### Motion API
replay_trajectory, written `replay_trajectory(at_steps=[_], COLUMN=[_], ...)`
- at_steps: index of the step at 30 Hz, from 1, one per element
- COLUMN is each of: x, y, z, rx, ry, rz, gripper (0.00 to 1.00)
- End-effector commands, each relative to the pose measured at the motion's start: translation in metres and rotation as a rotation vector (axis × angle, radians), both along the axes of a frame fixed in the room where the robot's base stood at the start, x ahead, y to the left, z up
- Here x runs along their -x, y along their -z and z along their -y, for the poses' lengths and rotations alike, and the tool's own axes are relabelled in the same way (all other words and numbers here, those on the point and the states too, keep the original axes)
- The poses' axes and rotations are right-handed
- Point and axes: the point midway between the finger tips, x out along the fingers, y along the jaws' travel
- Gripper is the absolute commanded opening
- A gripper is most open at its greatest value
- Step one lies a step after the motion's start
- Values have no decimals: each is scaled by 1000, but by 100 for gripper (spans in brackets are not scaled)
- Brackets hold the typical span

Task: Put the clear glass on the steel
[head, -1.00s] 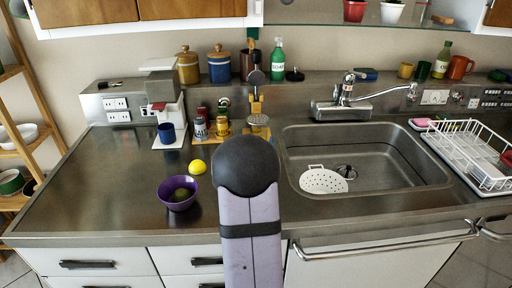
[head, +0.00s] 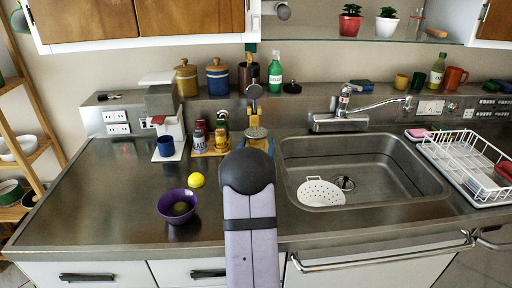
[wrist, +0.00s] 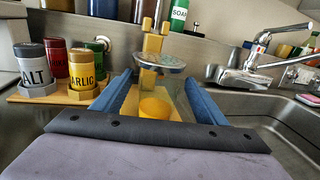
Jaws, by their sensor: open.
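The clear glass (wrist: 160,85) stands upright on the yellow-brown board, seen in the wrist view with its rim up and the yellow showing through its base. My gripper (wrist: 158,78) is open, with one blue finger on each side of the glass. I cannot tell whether either finger touches it. The steel worktop (head: 110,205) spreads to the left and front.
Salt, garlic and other jars (wrist: 82,70) stand left of the gripper. A yellow stand (wrist: 152,45) is just behind the glass. The sink (head: 380,170) lies to the right. A purple bowl (head: 166,209) and lemon (head: 196,180) are on the left worktop, whose front-left part is clear.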

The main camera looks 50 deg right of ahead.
Motion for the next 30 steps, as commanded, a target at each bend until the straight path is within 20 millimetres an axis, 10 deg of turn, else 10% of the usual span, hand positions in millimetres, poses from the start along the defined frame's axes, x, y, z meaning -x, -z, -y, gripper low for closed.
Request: replay_trajectory(at_steps=[9, 16, 30], x=[-1, -1, -1], y=[0, 0, -5], z=[2, 2, 2], rx=[1, 1, 3], ry=[0, 0, 0], rz=[1, 1, 2], gripper=[66, 19, 19])
